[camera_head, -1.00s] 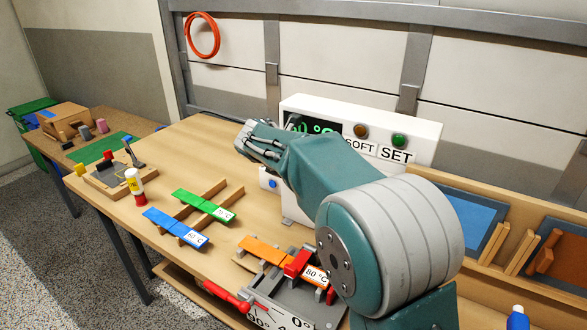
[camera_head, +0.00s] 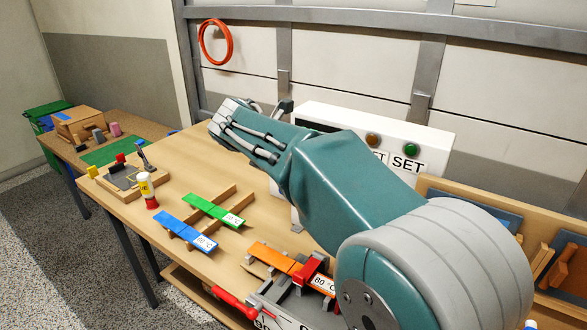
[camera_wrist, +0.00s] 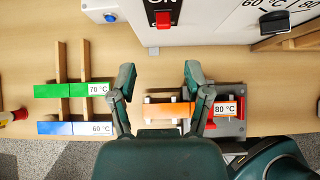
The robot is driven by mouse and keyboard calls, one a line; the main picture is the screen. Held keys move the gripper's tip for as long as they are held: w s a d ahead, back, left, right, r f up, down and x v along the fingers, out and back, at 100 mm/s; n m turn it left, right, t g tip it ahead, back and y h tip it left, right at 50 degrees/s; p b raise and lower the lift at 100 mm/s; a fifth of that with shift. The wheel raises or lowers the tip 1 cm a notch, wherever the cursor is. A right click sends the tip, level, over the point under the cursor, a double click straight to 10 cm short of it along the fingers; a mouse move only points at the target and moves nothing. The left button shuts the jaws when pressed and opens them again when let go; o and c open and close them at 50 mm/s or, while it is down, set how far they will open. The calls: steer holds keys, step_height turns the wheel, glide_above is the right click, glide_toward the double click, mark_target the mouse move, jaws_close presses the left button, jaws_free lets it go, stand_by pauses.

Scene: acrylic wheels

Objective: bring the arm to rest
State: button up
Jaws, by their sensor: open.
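My arm (camera_head: 350,190) reaches from the lower right up and to the left over the workbench. Its far end is at the upper middle, in front of the white control box. In the wrist view my gripper (camera_wrist: 160,82) is open and empty, its two fingers spread wide above the bench. Beyond the fingers lie an orange strip marked 80 °C (camera_wrist: 165,110) in a grey fixture, and part of it is behind the right finger. My fingers appear apart from it. In the head view the fingers are mostly hidden by the wrist.
The white control box (camera_head: 440,130) with buttons stands at the bench's back. Green (camera_head: 205,206) and blue (camera_head: 180,228) strips lie on wooden rails. A glue-like bottle (camera_head: 147,188) stands at left. A red-handled lever (camera_head: 232,300) is at the front. An orange ring (camera_head: 230,42) hangs on the wall.

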steer(key=shift+s+a+r, duration=0.2)
steer(key=shift+s+r, duration=0.15)
steer(key=shift+r, duration=0.05)
steer(key=s+d+m+g+y, duration=0.2)
steer(key=s+d+m, duration=1.1)
steer(key=s+m, duration=0.15)
steer(key=s+d+f+m+y, duration=0.1)
steer(key=s+d+f+m, duration=0.1)
steer(key=s+f+m, duration=0.2)
steer(key=s+d+f+m+y, duration=0.2)
steer(key=s+f+m, duration=0.3)
steer(key=s+m, duration=0.6)
steer(key=shift+s+d, duration=0.15)
steer(key=shift+s, duration=0.7)
